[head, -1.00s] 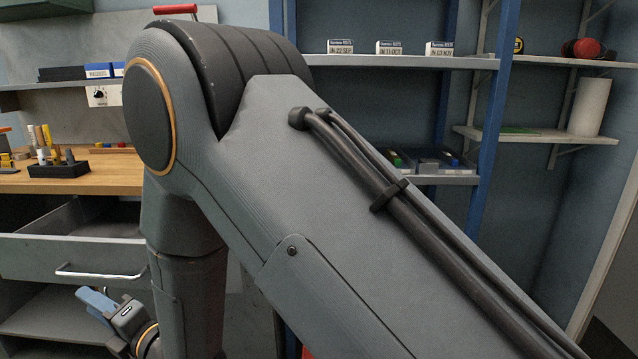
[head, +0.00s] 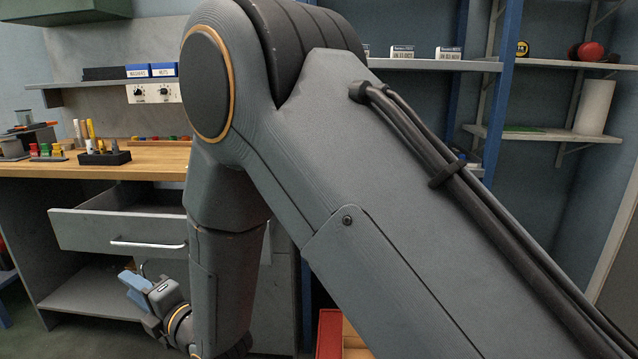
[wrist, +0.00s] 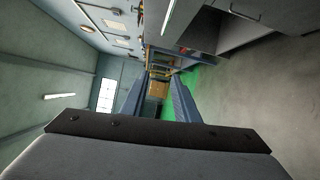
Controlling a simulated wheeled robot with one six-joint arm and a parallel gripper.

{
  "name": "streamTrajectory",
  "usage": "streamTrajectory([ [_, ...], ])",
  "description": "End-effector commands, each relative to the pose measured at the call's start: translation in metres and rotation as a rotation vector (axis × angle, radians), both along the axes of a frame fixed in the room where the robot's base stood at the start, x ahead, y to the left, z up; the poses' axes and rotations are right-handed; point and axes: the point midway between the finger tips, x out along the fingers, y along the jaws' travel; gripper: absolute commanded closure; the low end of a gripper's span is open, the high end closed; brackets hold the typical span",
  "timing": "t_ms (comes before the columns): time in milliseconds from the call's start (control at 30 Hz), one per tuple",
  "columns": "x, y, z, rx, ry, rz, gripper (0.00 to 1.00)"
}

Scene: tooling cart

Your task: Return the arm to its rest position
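My gripper (head: 136,290) is low at the left in the head view, in front of the workbench's open drawer (head: 122,238) and lower shelf. Its blue-grey fingers point up and left. In the wrist view my gripper (wrist: 158,82) shows two fingers spread apart with nothing between them. My arm is bent and its upper links fill the middle of the head view, hiding part of the bench and the shelves behind.
The wooden workbench (head: 150,164) carries a black holder (head: 104,158) with upright tools. The drawer stands pulled out, its handle (head: 148,244) near my gripper. A red box (head: 329,335) sits on the floor below my arm. Shelves (head: 560,134) stand at the right.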

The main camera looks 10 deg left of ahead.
Motion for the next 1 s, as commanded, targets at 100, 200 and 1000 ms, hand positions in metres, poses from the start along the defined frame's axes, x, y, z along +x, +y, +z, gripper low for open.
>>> streamTrajectory([
  [100,0.020,-0.016,0.002,-0.025,0.063,-0.045,0.72],
  [200,0.040,-0.033,0.003,-0.050,0.137,-0.095,0.72],
  [1000,0.091,-0.456,0.006,0.047,1.441,-1.252,0.72],
])
